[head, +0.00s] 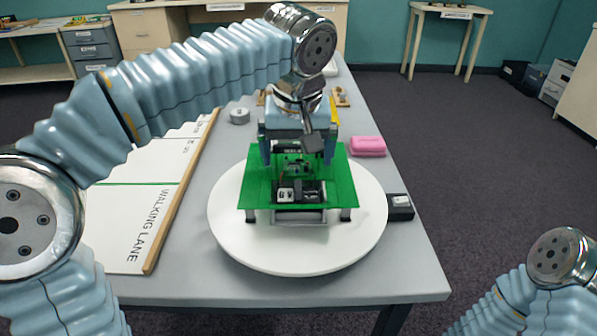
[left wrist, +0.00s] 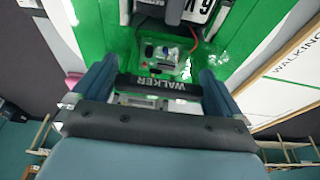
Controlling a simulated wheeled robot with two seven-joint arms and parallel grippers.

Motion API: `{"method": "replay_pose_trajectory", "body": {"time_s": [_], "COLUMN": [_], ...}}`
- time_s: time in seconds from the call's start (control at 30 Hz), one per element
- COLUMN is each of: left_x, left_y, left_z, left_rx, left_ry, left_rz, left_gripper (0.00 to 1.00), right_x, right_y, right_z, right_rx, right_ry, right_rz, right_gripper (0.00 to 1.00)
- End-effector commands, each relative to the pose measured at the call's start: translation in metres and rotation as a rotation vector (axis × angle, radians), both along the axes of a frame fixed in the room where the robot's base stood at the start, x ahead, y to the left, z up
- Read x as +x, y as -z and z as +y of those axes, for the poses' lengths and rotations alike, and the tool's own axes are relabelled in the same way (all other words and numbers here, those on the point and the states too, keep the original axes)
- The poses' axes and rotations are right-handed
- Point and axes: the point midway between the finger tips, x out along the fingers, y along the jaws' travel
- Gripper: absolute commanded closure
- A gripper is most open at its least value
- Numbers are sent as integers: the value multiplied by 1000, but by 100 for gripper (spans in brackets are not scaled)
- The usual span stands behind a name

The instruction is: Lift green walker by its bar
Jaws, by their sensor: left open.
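The green walker (head: 300,178) stands on a round white turntable (head: 296,250) on the grey table. It has a flat green plate with electronics on top and dark feet below. My left gripper (head: 290,155) is over the far part of the walker, pointing down. In the left wrist view its two fingers (left wrist: 155,85) are apart, one on each side of a black bar (left wrist: 160,84) labelled WALKER. I cannot tell whether the fingers touch the bar. The green plate (left wrist: 110,38) lies beyond it. My right gripper is out of view; only part of my right arm shows at lower right.
A white WALKING LANE board (head: 130,215) with a wooden edge lies left of the turntable. A pink block (head: 368,146) and a black box (head: 400,207) lie to its right. A small grey cylinder (head: 240,116) is at far left. The table's front right is clear.

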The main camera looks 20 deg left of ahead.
Motion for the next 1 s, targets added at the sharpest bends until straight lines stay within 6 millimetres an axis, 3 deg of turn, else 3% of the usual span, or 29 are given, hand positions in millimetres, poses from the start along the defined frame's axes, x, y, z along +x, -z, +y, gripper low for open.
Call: {"method": "replay_pose_trajectory", "body": {"time_s": [0.17,0.47,0.77,1.0], "left_x": [0,0,0,1], "left_y": [0,-1,-4,-24], "left_z": [0,0,0,-1], "left_rx": [0,-1,-2,-2], "left_ry": [0,-1,0,0], "left_rz": [0,-2,-3,-5], "left_gripper": [0,44,44,44], "right_x": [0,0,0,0], "right_y": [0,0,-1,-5], "right_z": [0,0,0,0], "right_rx": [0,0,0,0], "right_ry": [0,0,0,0], "right_rz": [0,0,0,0], "right_gripper": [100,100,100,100]}}
